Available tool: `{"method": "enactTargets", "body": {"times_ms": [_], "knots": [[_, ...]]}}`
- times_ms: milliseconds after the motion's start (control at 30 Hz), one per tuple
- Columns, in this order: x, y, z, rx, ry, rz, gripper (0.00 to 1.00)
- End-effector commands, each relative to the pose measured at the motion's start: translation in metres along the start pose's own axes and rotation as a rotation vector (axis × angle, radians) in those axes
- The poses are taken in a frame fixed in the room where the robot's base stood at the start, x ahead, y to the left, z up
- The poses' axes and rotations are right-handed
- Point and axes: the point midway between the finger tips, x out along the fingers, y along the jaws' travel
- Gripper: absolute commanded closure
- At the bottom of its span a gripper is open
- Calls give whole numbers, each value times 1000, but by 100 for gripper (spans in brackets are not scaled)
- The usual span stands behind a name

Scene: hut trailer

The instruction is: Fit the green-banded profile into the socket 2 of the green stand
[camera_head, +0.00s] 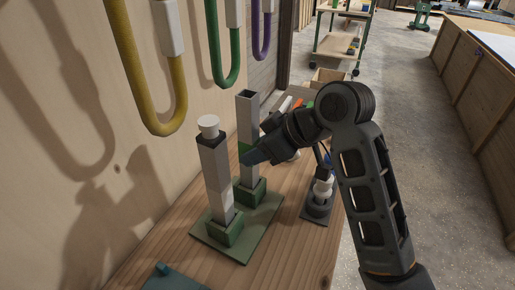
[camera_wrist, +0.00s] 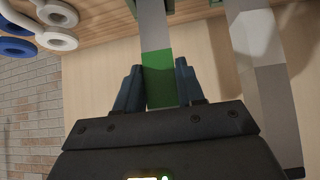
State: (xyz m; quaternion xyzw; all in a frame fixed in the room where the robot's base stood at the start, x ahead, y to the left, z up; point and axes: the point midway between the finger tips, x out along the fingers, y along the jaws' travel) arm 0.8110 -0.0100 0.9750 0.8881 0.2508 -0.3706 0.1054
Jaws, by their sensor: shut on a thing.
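The green-banded profile (camera_head: 248,112) is a grey square tube with an open top. It stands upright at the rear socket (camera_head: 250,190) of the green stand (camera_head: 247,240). Its lower end meets the socket block, but I cannot tell how deep it sits. My gripper (camera_head: 252,156) is shut on the profile at its green band, coming from the right. The wrist view shows my gripper (camera_wrist: 158,88) with one blue finger on each side of the green band (camera_wrist: 157,66). A second grey profile (camera_head: 216,175) with a white cap stands in the front socket. Socket numbers are not readable.
Yellow (camera_head: 145,110), green (camera_head: 222,75) and purple (camera_head: 261,50) hoses hang on the wall behind. A dark holder with white rings (camera_head: 319,200) is right of the stand. A teal piece (camera_head: 170,278) lies at the front edge. Bare wooden bench (camera_head: 295,255) shows at front right.

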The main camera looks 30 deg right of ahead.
Motion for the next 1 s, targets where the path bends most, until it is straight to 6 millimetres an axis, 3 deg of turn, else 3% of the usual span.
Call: {"method": "enactTargets", "body": {"times_ms": [1000], "knots": [[17, 0, 17, 0, 0, 0, 100]]}}
